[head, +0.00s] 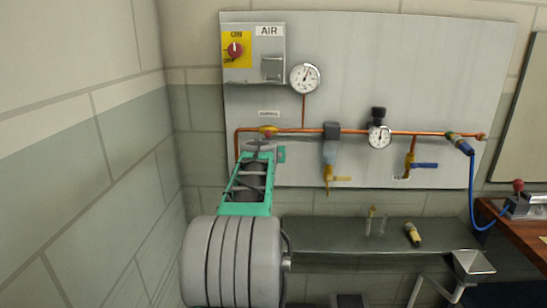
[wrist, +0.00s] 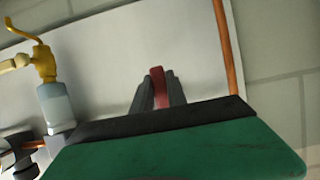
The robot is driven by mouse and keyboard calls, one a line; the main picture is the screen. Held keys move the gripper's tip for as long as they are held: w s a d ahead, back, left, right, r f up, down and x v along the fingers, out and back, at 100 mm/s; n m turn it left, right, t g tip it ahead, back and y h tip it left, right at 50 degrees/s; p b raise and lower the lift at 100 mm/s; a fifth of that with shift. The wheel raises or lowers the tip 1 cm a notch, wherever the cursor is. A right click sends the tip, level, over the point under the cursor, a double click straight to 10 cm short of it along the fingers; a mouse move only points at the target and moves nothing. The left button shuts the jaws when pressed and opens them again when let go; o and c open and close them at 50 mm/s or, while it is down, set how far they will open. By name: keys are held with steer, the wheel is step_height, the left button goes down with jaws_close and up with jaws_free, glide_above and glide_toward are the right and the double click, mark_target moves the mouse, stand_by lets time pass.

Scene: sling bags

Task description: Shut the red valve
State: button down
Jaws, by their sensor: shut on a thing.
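The red valve sits on the left end of the copper pipe; its yellow body (head: 268,129) shows in the head view just above my gripper (head: 260,146). Most of its handle is hidden there by my gripper. In the wrist view the red handle (wrist: 159,90) stands between the two dark fingers of my gripper (wrist: 158,97). The fingers are shut on it, one on each side. The handle's angle to the pipe cannot be told from the head view.
A grey panel (head: 450,75) carries the copper pipe (head: 355,131), gauges, a filter with a yellow tap (head: 338,179) and a blue-handled valve (head: 425,165). A dark shelf (head: 340,238) juts out below. A block wall (head: 85,160) stands close on the left.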

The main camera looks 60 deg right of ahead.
stand_by(0.4)
steer(key=c, duration=1.3)
jaws_free()
steer(key=b+v, duration=0.1)
steer(key=v, duration=0.6)
steer(key=shift+s+a+r, duration=0.15)
steer(key=shift+s+a, duration=0.05)
steer(key=shift+a, duration=0.15)
